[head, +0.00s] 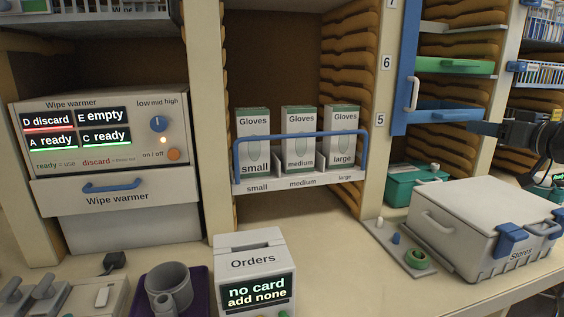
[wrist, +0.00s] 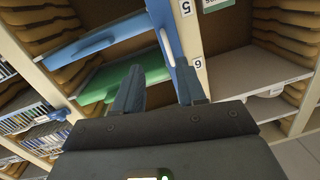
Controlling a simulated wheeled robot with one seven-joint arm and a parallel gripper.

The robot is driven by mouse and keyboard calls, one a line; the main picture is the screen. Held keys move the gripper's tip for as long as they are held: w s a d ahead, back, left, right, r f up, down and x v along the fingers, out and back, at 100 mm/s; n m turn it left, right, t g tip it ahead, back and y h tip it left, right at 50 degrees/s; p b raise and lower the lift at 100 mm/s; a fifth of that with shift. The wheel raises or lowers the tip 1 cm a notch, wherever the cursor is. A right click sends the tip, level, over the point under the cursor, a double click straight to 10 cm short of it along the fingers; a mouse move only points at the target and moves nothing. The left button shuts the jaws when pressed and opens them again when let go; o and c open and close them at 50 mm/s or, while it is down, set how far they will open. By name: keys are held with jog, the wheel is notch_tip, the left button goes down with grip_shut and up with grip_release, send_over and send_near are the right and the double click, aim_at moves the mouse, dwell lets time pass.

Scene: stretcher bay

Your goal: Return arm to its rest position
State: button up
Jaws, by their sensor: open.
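My gripper (wrist: 159,78) is open in the wrist view, its two dark fingers apart with nothing between them. The view there looks tilted. Beyond the fingers are a green tray and the blue upright of the shelving. In the head view, my arm and gripper (head: 490,129) show at the right edge, raised above the white Stores box (head: 489,222) and in front of the right-hand shelves. The gripper touches nothing that I can see. Part of the arm is cut off by the frame edge.
A wipe warmer (head: 104,125) stands at left, and a glove rack (head: 300,178) with a blue rail is in the middle. A blue upright (head: 405,80) with a handle is near my gripper.

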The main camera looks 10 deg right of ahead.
jog(key=s+a+f+m+h, duration=0.1)
jog(key=a+f, duration=0.2)
jog(key=f, duration=0.3)
jog(key=s+a+f+m+g, duration=0.1)
jog(key=a+f, duration=0.1)
jog(key=f, duration=0.4)
jog(key=s+a+f+h, duration=0.1)
jog(key=a+f, duration=0.2)
jog(key=f, duration=0.3)
jog(key=s+a+f+m+g+h, duration=0.1)
jog(key=s+a+f+g+h, duration=0.1)
jog(key=s+a+f, duration=1.35)
jog(key=s+a, duration=0.1)
jog(key=s, duration=0.4)
jog(key=s+a+f, duration=0.3)
jog(key=s+a, duration=0.2)
jog(key=s, duration=0.4)
jog(key=s+a+r+n+y, duration=0.15)
jog(key=s+a+r, duration=0.3)
jog(key=s, duration=0.45)
jog(key=s+a+r+n+y, duration=0.1)
jog(key=s+a+r+n, duration=0.15)
jog(key=s+r, duration=0.45)
notch_tip(320, 180, down, 12)
jog(key=s+b, duration=0.2)
jog(key=b, duration=0.8)
jog(key=shift+r+m+t, duration=0.2)
jog(key=shift+m+t, duration=0.1)
jog(key=shift+s, duration=0.1)
